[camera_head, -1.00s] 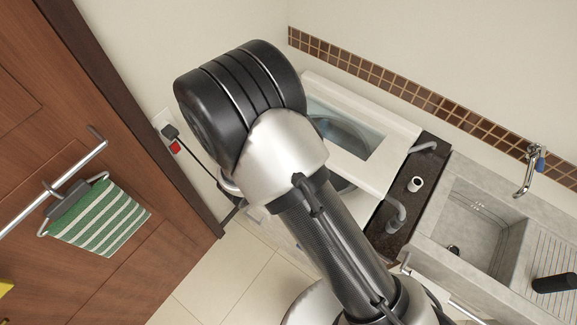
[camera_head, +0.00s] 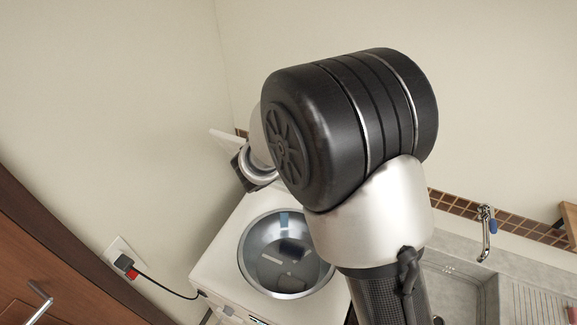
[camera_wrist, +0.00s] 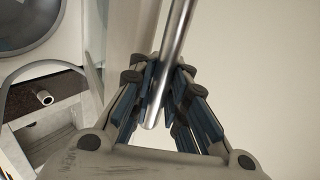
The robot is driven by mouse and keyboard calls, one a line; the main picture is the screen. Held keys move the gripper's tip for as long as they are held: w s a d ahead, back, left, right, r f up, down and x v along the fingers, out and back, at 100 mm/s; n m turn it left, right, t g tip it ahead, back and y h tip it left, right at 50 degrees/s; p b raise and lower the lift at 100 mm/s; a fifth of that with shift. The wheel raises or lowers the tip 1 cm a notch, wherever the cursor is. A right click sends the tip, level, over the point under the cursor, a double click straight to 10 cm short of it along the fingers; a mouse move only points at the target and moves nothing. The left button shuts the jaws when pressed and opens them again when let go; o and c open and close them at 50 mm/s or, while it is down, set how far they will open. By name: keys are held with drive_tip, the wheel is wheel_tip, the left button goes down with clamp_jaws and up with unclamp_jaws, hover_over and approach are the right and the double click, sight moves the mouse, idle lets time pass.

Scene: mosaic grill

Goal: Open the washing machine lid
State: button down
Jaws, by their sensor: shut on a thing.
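The white washing machine (camera_head: 212,268) stands at the lower middle of the head view, its round drum opening (camera_head: 285,262) uncovered. A narrow strip of what looks like its white lid (camera_head: 226,139) shows raised at the back; my arm hides the rest. In the wrist view my gripper (camera_wrist: 167,75) is shut on a shiny metal rod (camera_wrist: 178,35), which runs up out of the frame. I cannot tell what the rod belongs to. Part of the machine's round opening (camera_wrist: 25,22) shows at upper left there. The head view does not show my gripper's fingers.
The stone sink (camera_head: 455,280) with its tap (camera_head: 487,230) lies right of the machine. A plug with a cable (camera_head: 125,264) is in the wall at left. The wooden door (camera_head: 30,255) is at lower left. Bare wall stands close behind.

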drive_tip(key=shift+w+d+r, duration=0.25)
drive_tip(key=shift+w+r, duration=0.45)
drive_tip(key=shift+w, duration=0.2)
drive_tip(key=c, duration=2)
unclamp_jaws()
drive_tip(key=shift+o, duration=1.4)
drive_tip(key=shift+s, duration=0.2)
drive_tip(key=shift+o, duration=0.7)
drive_tip(key=shift+f, duration=0.15)
drive_tip(key=shift+s, duration=0.1)
